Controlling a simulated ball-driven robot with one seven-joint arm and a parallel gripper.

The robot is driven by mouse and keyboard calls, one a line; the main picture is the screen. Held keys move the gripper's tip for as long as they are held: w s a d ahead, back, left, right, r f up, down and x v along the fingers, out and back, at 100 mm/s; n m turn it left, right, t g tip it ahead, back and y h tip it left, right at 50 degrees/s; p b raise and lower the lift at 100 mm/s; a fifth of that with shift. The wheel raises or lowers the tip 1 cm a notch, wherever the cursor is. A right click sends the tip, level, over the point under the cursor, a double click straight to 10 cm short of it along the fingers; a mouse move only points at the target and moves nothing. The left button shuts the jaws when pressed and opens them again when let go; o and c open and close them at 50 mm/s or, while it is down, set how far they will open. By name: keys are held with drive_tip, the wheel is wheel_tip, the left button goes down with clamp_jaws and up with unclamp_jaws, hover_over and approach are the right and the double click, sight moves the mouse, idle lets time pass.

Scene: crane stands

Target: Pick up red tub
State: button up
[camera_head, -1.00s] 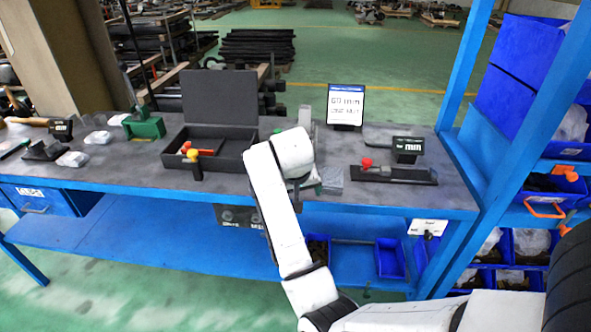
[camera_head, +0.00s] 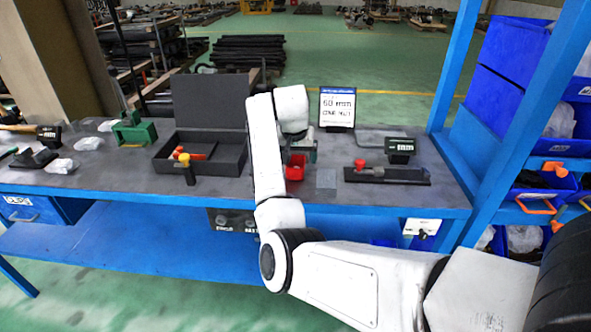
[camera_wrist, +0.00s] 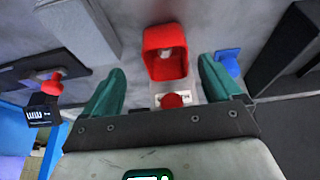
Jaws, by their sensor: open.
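The red tub (camera_wrist: 165,70) lies between the two green fingers of my gripper (camera_wrist: 160,66) in the wrist view, with gaps on both sides. A small pale item sits inside it. In the head view the red tub (camera_head: 296,172) shows on the bench beside my arm, partly hidden by it. My gripper (camera_head: 300,155) is open over the tub, mostly hidden behind my arm in that view. A red round knob (camera_wrist: 172,101) and a pale labelled plate show close to my gripper's palm.
A blue item (camera_wrist: 228,60) is just beside the right finger. A dark open case (camera_head: 215,165) stands left on the bench. A sign (camera_head: 337,106) and a gauge with a red knob on a black tray (camera_head: 400,176) are to the right.

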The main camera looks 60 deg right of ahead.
drive_tip(key=shift+w+a+p+x, duration=0.15)
drive_tip(key=shift+x, duration=1.3)
drive_tip(key=shift+w+a+p+x, duration=0.15)
drive_tip(key=shift+x, duration=1.3)
drive_tip(key=shift+f, duration=0.1)
drive_tip(key=shift+c, duration=0.2)
drive_tip(key=c, duration=1)
drive_tip(key=shift+r, duration=0.2)
